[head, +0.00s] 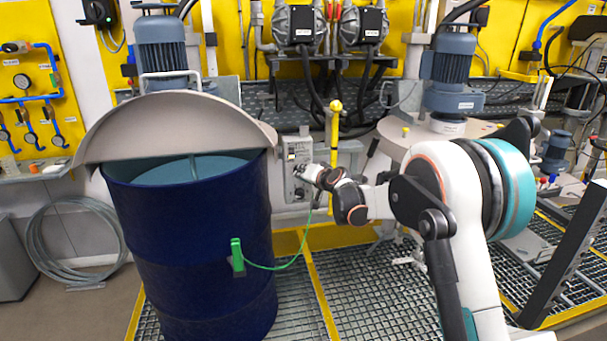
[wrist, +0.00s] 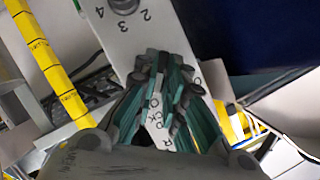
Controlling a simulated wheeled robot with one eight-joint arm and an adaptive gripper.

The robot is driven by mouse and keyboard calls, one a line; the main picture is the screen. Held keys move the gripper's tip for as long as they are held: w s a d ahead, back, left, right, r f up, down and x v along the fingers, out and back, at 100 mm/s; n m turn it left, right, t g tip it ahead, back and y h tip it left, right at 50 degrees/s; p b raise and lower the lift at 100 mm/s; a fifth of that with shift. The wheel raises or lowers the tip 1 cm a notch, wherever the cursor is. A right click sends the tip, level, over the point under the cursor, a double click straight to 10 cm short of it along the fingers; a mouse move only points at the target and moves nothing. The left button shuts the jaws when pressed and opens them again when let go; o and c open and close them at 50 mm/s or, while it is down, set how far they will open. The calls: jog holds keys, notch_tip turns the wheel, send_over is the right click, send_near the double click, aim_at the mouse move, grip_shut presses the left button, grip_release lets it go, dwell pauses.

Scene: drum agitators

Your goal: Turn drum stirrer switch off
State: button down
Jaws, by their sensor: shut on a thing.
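The grey switch box (head: 292,150) stands behind the blue drum's right side in the head view. In the wrist view its pale panel (wrist: 192,25) runs diagonally, with the numbers 2, 3, 4 beside a round dark knob (wrist: 123,5) at the top edge. My gripper (head: 308,174) reaches the lower part of the box from the right. In the wrist view my gripper's teal and grey fingers (wrist: 163,85) close in over the lower panel, around the switch, which they mostly hide. Lettering shows between the fingers. The switch's exact position cannot be made out.
The blue drum (head: 190,250) with a raised beige lid (head: 175,125) stands left of my arm. A green clamp (head: 237,255) with a green cable hangs on it. A yellow post (head: 335,140) stands close right of the box. Grating (head: 345,295) covers the floor.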

jog(key=shift+s+a+n+t+h+p, duration=0.1)
jog(key=shift+a+n+t+h+p, duration=0.3)
jog(key=shift+n+h, duration=1.05)
jog(key=shift+s+a+n+t+h+p, duration=0.1)
jog(key=shift+n+t+h+p, duration=0.45)
jog(key=shift+n, duration=1.55)
jog(key=shift+a+n+t+h+p, duration=0.2)
jog(key=shift+n+h+p, duration=0.35)
jog(key=shift+n+h, duration=1.1)
jog(key=c, duration=1.7)
grip_release()
jog(key=shift+o, duration=0.2)
jog(key=shift+s, duration=0.1)
